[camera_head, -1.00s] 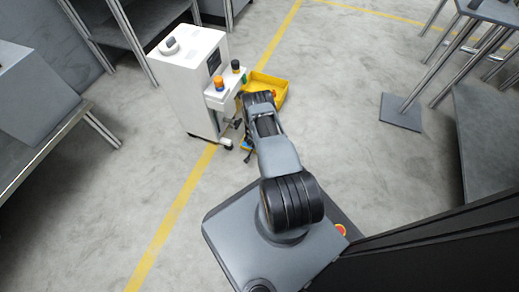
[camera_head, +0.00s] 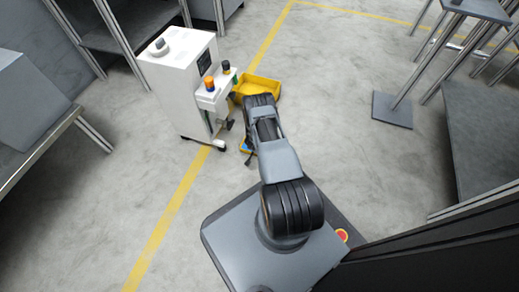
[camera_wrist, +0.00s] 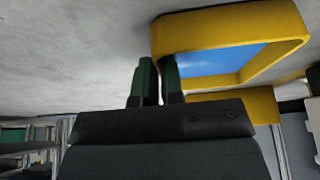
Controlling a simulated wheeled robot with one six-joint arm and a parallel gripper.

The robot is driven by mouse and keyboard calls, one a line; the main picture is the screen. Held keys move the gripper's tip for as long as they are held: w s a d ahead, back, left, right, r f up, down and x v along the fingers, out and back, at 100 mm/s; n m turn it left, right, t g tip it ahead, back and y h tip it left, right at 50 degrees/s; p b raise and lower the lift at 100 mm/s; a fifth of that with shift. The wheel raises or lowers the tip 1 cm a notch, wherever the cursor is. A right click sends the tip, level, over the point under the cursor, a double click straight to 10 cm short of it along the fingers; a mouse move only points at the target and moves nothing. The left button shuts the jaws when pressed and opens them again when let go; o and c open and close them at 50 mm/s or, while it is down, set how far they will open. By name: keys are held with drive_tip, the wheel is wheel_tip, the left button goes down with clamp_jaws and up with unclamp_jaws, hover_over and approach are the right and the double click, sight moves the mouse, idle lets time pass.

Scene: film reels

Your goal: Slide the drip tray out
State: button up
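The drip tray is a yellow tray with a blue inside, low beside the white machine cart (camera_head: 180,85). In the wrist view the drip tray (camera_wrist: 225,28) fills the upper right. My gripper (camera_wrist: 158,65) has two dark green fingers close together with a narrow gap. The left edge of the tray lies at the fingertips, and they appear shut on it; the exact contact is hard to see.
A grey table (camera_head: 30,150) is at left and a grey bench (camera_head: 485,140) at right. The floor between the cart and the right bench is mostly clear.

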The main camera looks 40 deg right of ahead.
drive_tip(key=o, duration=0.5)
drive_tip(key=shift+c, duration=0.2)
drive_tip(key=shift+r, duration=0.1)
drive_tip(key=p+v, duration=0.7)
drive_tip(key=v, duration=0.6)
drive_tip(key=shift+a+r, duration=0.15)
drive_tip(key=shift+r, duration=0.15)
